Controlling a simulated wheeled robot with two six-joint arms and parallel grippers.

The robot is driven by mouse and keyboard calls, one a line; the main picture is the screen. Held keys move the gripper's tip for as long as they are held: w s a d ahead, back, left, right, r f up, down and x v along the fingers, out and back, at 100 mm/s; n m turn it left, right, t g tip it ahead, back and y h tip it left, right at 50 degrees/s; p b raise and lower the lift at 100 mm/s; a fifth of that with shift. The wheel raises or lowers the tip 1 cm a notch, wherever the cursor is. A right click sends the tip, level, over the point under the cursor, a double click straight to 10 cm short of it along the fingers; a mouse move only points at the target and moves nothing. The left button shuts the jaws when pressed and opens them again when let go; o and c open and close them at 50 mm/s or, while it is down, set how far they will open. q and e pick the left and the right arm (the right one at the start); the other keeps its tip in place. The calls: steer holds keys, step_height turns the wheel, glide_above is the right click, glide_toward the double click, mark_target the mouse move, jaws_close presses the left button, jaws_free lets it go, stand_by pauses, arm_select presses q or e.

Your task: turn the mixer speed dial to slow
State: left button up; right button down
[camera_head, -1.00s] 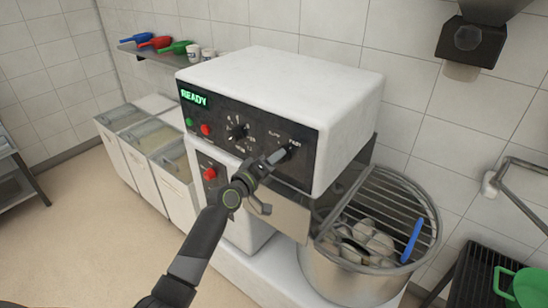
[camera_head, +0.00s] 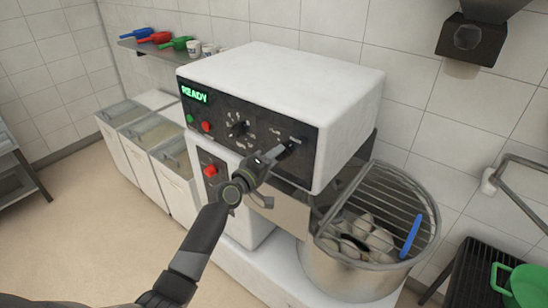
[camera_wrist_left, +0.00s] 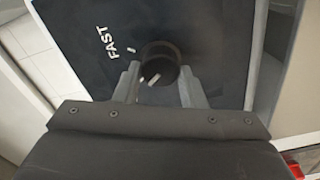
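The mixer (camera_head: 290,80) is a white box with a black front panel and a lit READY display. Its speed dial (camera_wrist_left: 160,62) is a round black knob at the panel's right end. In the left wrist view a white line on its face points down and left, away from the FAST mark at upper left. I cannot read a SLOW label there. My left gripper (camera_head: 284,151) is at the dial. In the wrist view its two fingers (camera_wrist_left: 160,80) lie against both sides of the knob and look closed on it. My right gripper is not in view.
A larger dial (camera_head: 237,128) and red buttons (camera_head: 207,127) are left of the speed dial. The mixer bowl (camera_head: 350,275) with a wire guard stands at lower right. Bins (camera_head: 180,185) stand left of the mixer, and open floor lies at lower left.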

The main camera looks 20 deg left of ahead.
arm_select(q)
steer(key=o, duration=0.4)
steer(key=shift+o, duration=0.2)
steer(key=shift+s, duration=0.15)
steer(key=b+v, duration=0.2)
steer(key=v, duration=1.5)
steer(key=shift+a, duration=0.15)
